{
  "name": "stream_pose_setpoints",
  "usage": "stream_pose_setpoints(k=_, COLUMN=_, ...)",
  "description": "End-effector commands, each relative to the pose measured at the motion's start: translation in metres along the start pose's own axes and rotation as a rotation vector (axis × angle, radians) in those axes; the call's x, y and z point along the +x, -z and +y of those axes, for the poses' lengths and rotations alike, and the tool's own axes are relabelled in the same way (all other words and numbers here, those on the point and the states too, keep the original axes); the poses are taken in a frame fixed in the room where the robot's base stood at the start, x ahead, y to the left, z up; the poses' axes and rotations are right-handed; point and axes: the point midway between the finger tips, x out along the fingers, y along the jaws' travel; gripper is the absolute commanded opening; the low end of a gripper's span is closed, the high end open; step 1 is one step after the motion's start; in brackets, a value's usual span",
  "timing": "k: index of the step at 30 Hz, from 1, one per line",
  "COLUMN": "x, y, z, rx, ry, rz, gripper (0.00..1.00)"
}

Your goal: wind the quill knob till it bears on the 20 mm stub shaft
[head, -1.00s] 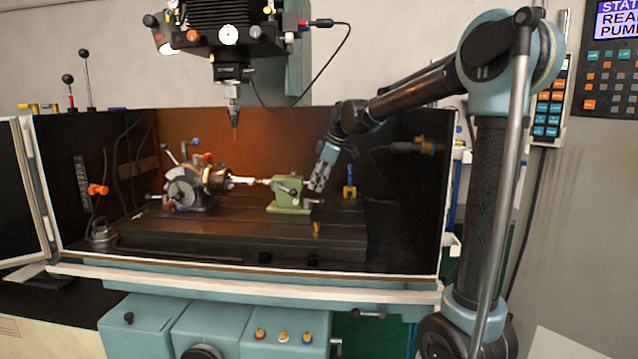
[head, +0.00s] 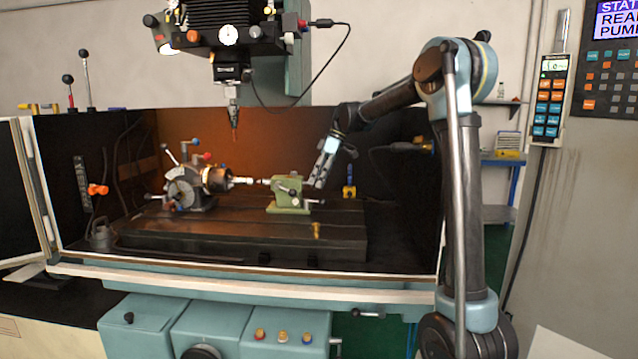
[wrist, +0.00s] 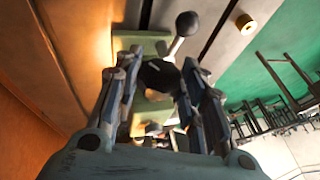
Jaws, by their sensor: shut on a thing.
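The green tailstock (head: 288,190) stands on the machine table, with its quill pointing left. The pale stub shaft (head: 243,180) is held in the chuck (head: 217,179) of the indexing head, level with the quill. At this size I cannot tell whether the quill tip touches the shaft. My gripper (head: 316,184) is at the right end of the tailstock. In the wrist view, its fingers (wrist: 158,78) are closed around the dark quill knob (wrist: 157,74), partly hiding it. The shaft is not clear in the wrist view.
The milling spindle (head: 233,110) hangs above, left of the tailstock. A lever with a dark ball end (wrist: 187,24) sticks out near my fingers. A small brass piece (head: 316,230) is at the table's front. The dark table (head: 230,235) is mostly clear in front.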

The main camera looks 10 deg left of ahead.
Motion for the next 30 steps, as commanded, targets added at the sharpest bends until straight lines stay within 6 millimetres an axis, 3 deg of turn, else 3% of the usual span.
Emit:
stream_pose_setpoints(k=12, x=0.0000, y=0.0005, z=0.0076, rx=0.091, ry=0.209, rz=0.005, gripper=0.14)
stream_pose_setpoints(k=30, x=0.0005, y=-0.0001, z=0.0077, rx=0.111, ry=0.254, rz=0.004, gripper=0.14)
